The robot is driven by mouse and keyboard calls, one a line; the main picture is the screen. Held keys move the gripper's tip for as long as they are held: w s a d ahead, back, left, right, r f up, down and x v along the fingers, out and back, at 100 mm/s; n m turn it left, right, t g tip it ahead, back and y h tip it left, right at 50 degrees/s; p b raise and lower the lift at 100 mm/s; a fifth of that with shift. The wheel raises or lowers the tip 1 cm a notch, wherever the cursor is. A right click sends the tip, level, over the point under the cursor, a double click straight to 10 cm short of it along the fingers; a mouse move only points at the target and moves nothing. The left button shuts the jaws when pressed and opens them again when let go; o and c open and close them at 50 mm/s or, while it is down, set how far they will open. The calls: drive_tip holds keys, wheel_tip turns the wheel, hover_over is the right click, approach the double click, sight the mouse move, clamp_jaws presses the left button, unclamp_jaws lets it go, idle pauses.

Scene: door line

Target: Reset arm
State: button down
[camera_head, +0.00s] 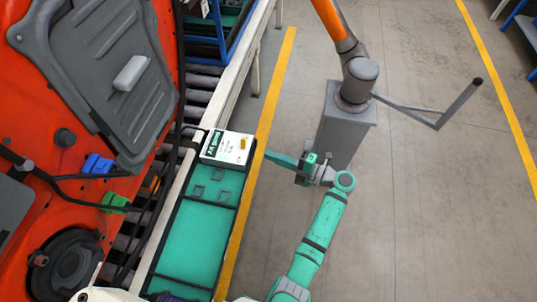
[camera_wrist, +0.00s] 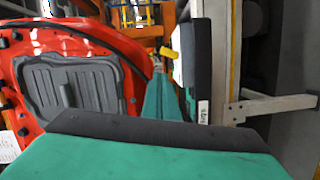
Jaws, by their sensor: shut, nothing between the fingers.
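My teal arm reaches up from the bottom of the head view. Its gripper (camera_head: 272,158) points left, with its tip just right of the white label box, over the yellow floor line. The fingers lie together as one narrow teal shape, shut and empty. In the wrist view the gripper (camera_wrist: 158,82) shows near the middle, pointing away from the camera. It looks clear of the orange-red car door (camera_head: 80,185), which fills the left of the head view and also shows in the wrist view (camera_wrist: 115,65).
A teal tray (camera_head: 205,232) lies beside the door, with a white label box (camera_head: 228,148) at its far end. A roller conveyor (camera_head: 195,97) runs behind. A grey pedestal (camera_head: 342,130) with an orange arm stands beyond my gripper. Floor at the right is open.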

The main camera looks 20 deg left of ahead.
idle(0.5)
drive_tip(key=s+r+m+t+h, duration=0.1)
drive_tip(key=s+r+m+t, duration=0.2)
drive_tip(key=s+m+t, duration=0.45)
drive_tip(key=s+r+m+t+h, duration=0.1)
drive_tip(key=s+r+m+t, duration=0.3)
drive_tip(key=s+m+t, duration=0.3)
drive_tip(key=s+d+m+g+h, duration=0.1)
drive_tip(key=s+d+m+h, duration=0.6)
drive_tip(key=s+m, duration=0.2)
drive_tip(key=s+d+m+h, duration=0.7)
drive_tip(key=s+m+h, duration=0.1)
drive_tip(key=s, duration=0.3)
drive_tip(key=shift+s+m+g, duration=0.2)
drive_tip(key=shift+m+g, duration=0.15)
drive_tip(key=shift+s+a, duration=0.1)
